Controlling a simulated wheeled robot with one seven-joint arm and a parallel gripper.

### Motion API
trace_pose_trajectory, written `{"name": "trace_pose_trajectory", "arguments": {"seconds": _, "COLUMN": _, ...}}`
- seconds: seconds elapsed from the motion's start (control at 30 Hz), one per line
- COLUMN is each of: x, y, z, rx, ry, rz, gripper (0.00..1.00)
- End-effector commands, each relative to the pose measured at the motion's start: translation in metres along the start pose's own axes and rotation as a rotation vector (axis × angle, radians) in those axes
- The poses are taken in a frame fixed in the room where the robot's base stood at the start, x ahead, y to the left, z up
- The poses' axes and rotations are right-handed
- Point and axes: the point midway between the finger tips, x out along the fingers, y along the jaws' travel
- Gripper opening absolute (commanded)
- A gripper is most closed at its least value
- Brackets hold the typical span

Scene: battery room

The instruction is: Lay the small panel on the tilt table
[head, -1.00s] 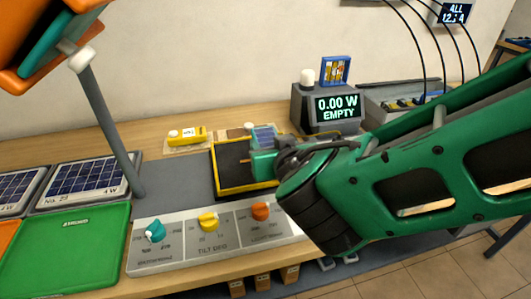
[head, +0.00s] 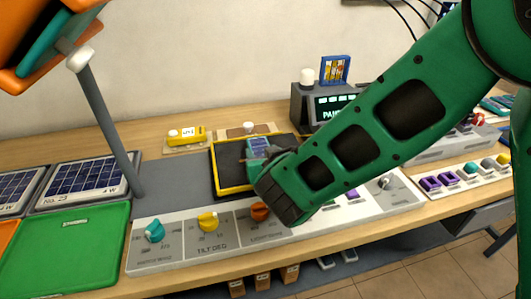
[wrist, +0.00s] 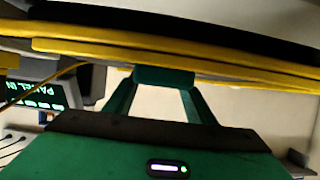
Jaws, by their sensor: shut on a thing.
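The small blue panel (head: 258,143) is over the right part of the tilt table (head: 218,187), a black bed with a yellow rim. My gripper (head: 256,158) is shut on the panel, and my arm reaches in from the right. Whether the panel touches the bed I cannot tell. In the wrist view my green gripper (wrist: 164,78) is close to the yellow rim of the tilt table (wrist: 180,58), and the panel is not clear there.
The meter display (head: 330,104) stands behind, partly covered by my arm. A grey control strip with knobs (head: 208,221) runs in front. A lamp post (head: 108,130), larger panels (head: 85,182) and a green tray (head: 70,250) are at left. A yellow device (head: 186,134) sits behind.

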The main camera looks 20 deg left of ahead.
Motion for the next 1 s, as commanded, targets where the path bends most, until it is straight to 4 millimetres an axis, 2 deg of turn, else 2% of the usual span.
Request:
{"name": "trace_pose_trajectory", "arguments": {"seconds": 0.27, "x": 0.001, "y": 0.0, "z": 0.001, "rx": 0.0, "ry": 0.002, "rz": 0.0, "gripper": 0.23}}
{"name": "trace_pose_trajectory", "arguments": {"seconds": 0.3, "x": 0.001, "y": 0.0, "z": 0.001, "rx": 0.0, "ry": 0.001, "rz": 0.0, "gripper": 0.55}}
{"name": "trace_pose_trajectory", "arguments": {"seconds": 0.37, "x": 0.001, "y": 0.0, "z": 0.001, "rx": 0.0, "ry": 0.001, "rz": 0.0, "gripper": 0.69}}
{"name": "trace_pose_trajectory", "arguments": {"seconds": 0.73, "x": -0.001, "y": 0.001, "z": -0.002, "rx": 0.002, "ry": 0.002, "rz": 0.001, "gripper": 0.69}}
{"name": "trace_pose_trajectory", "arguments": {"seconds": 0.87, "x": -0.015, "y": 0.0, "z": -0.002, "rx": 0.001, "ry": 0.002, "rz": -0.001, "gripper": 0.69}}
{"name": "trace_pose_trajectory", "arguments": {"seconds": 1.0, "x": -0.042, "y": 0.0, "z": -0.002, "rx": 0.0, "ry": 0.003, "rz": -0.002, "gripper": 0.69}}
